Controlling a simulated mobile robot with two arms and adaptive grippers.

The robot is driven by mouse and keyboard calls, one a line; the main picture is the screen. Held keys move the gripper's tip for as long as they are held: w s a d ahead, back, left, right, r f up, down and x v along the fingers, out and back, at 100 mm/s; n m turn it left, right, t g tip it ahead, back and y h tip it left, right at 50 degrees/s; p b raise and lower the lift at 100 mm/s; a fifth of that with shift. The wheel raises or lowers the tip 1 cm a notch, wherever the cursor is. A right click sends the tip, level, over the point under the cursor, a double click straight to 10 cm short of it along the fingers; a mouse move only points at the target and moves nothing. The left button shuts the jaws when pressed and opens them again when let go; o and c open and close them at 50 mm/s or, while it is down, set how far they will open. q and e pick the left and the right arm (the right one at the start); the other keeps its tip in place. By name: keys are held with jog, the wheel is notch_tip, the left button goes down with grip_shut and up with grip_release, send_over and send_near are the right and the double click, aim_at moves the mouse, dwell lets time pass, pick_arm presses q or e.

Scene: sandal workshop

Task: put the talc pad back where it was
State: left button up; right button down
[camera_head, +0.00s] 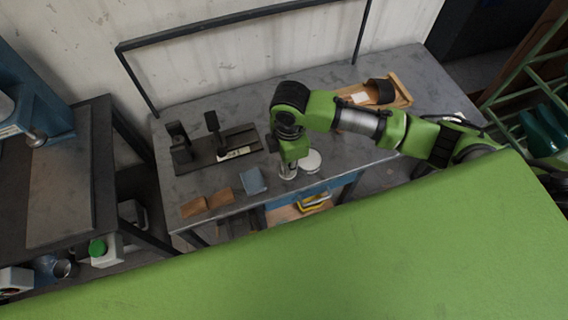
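My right arm comes in from the right and reaches over the grey workbench (365,150). My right gripper (288,172) points down close to the bench near its front edge. Its fingers are small and mostly hidden, so whether they are open or hold something is unclear. A round white thing (311,161), possibly the talc pad or its dish, lies just right of the gripper. Whether they touch cannot be told. My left gripper is not in view.
Left of the gripper are a blue-grey block (253,181), two brown blocks (194,207) (221,198) and a dark stand (215,148). A wooden tray (400,92) with a dark curved piece is at the back right. The bench between stand and tray looks partly clear.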

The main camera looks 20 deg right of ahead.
jog(key=w+f, duration=0.2)
jog(key=f, duration=0.1)
jog(key=shift+w+f, duration=0.1)
jog(key=shift+w, duration=0.25)
jog(key=shift+w+f, duration=0.15)
jog(key=shift+f, duration=1.55)
jog(key=shift+f, duration=0.2)
jog(key=c, duration=2)
grip_release()
jog(key=shift+r, duration=0.1)
notch_tip(320, 180, up, 12)
jog(key=shift+a+r, duration=0.1)
jog(key=shift+r, duration=0.05)
